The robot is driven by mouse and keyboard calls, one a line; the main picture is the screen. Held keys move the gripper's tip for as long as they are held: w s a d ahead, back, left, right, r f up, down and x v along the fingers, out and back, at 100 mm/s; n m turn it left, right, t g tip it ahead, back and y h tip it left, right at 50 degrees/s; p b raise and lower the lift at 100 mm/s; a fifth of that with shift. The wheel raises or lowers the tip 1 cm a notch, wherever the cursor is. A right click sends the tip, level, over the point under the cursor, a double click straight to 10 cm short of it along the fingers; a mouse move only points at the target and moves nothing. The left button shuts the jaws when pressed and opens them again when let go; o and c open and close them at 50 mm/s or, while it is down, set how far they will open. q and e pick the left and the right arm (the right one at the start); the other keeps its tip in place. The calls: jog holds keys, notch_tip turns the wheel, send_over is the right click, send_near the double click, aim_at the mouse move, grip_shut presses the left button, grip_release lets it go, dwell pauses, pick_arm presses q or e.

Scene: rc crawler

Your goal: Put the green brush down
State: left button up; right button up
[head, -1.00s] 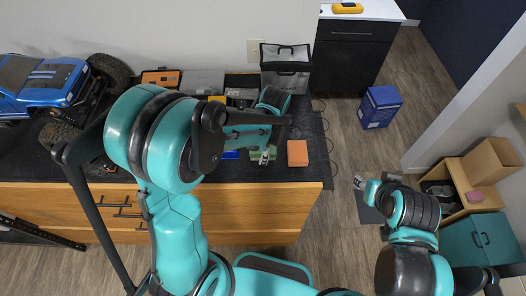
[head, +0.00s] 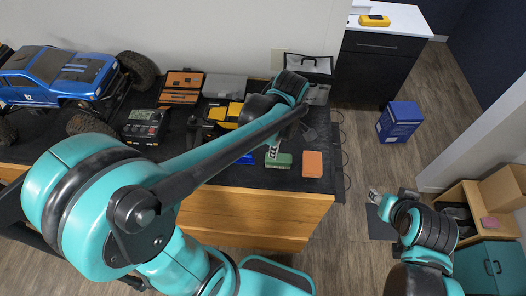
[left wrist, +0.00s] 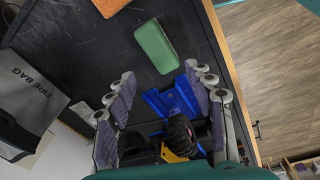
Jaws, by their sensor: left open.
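The green brush (head: 279,161) lies on the dark bench top near its front edge, left of an orange block (head: 312,164). In the left wrist view the green brush (left wrist: 156,45) lies flat, just beyond my open left gripper (left wrist: 160,74). In the head view my left forearm hides most of that gripper; pale fingertips show beside the brush. My right gripper (head: 375,197) hangs over the floor at the right; its fingers are too small to read.
A blue tray (left wrist: 173,98) lies close to the left fingers. A fire bag (left wrist: 32,92) stands at the bench's back. A blue RC crawler (head: 60,75), a charger (head: 145,124) and an orange case (head: 182,86) occupy the left. A blue box (head: 399,121) stands on the floor.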

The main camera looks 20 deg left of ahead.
pick_arm(q)
jog(key=s+a+r+m+t, duration=0.2)
jog(key=s+m+t, duration=0.1)
jog(key=m, duration=0.5)
jog(key=s+a+r+m+t, duration=0.2)
jog(key=s+m, duration=0.4)
jog(key=m, duration=0.3)
jog(key=shift+s+a+r+t+h, duration=0.15)
jog(key=shift+a+r+t+h, duration=0.2)
jog(key=shift+t, duration=0.35)
jog(key=shift+d, duration=0.1)
jog(key=shift+f, duration=0.1)
